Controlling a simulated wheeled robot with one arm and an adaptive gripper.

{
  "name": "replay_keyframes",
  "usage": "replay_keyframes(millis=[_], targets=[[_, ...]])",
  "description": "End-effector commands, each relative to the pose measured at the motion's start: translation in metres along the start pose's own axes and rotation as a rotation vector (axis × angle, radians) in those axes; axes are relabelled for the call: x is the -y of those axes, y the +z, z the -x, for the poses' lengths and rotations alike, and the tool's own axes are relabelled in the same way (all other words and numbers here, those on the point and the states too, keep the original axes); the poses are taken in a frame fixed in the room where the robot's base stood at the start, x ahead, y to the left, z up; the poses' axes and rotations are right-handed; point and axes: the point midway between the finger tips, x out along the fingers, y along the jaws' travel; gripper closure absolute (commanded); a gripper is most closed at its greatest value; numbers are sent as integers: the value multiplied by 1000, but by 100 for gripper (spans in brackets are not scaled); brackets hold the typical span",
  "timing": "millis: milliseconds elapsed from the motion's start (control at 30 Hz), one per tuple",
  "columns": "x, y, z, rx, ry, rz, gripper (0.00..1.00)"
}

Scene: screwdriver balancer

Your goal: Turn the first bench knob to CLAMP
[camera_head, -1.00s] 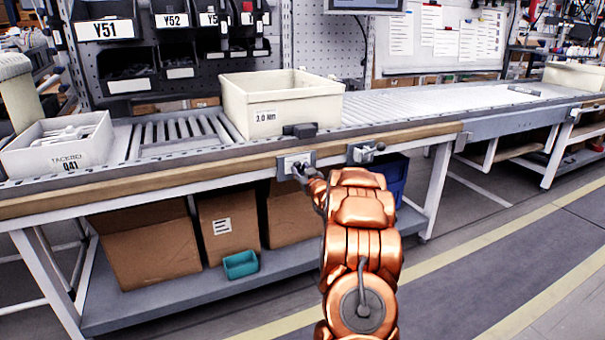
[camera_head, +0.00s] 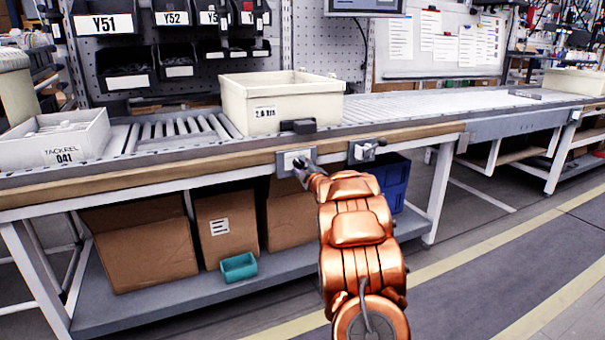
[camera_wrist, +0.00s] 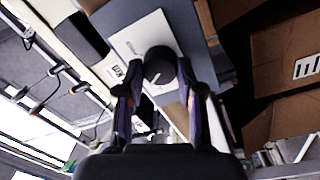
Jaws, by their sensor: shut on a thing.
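The first bench knob (camera_wrist: 160,65) is a dark round knob on a white plate (camera_wrist: 142,38), which shows some small lettering and a boxed label. In the head view this plate (camera_head: 289,160) sits on the bench's front edge, below the beige bin. My gripper (camera_head: 303,166) is at the plate and covers most of the knob there. In the wrist view my gripper (camera_wrist: 160,80) has one finger on each side of the knob and is shut on it. The plate appears tilted in that view. Which mark the knob points to cannot be read.
A second knob unit (camera_head: 363,151) is on the bench edge just to the right. A beige bin (camera_head: 282,101) stands above on the rollers. Cardboard boxes (camera_head: 150,245) and a teal tray (camera_head: 239,266) are on the lower shelf. The floor at right is free.

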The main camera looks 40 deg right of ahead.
Motion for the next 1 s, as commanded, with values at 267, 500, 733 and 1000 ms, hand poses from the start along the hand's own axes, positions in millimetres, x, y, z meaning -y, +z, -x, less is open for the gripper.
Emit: replay_keyframes(millis=[267,500,733,1000], targets=[[3,3,1,-6,-4,170,98],[2,3,1,-10,-6,242,98],[2,2,1,-11,-7,261,98],[2,2,1,-12,-7,261,98]])
